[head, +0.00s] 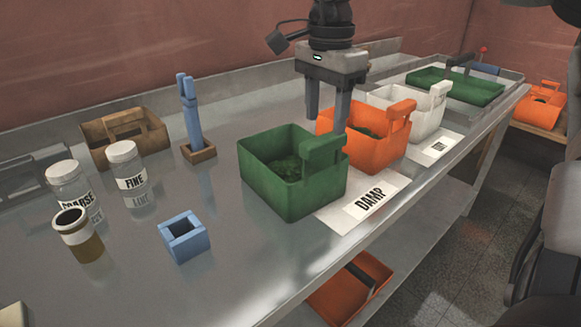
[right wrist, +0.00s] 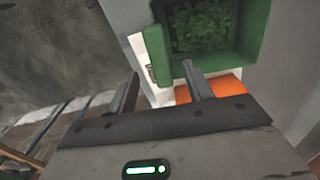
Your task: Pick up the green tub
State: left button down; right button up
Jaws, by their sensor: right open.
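The green tub (head: 268,183) stands upright on the steel bench in the middle of the head view, with dark green clumps inside and a raised handle (head: 322,152) on its right side. My right gripper (head: 328,122) points down with its fingers apart and empty. In the right wrist view the green tub (right wrist: 244,55) lies beyond the open fingertips (right wrist: 160,68); contact cannot be told. My left gripper is not in view.
An orange tub (head: 365,152) and a white tub (head: 428,118) stand close behind the green tub. A DAMP label (head: 368,199) lies before it. A blue square holder (head: 184,238), jars (head: 122,165) and a brown caddy (head: 150,137) stand left.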

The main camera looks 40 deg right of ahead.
aim_at(324, 137)
jog(key=shift+f+p, duration=0.5)
jog(key=shift+f, duration=3.1)
jog(key=shift+r, duration=0.1)
grip_shut()
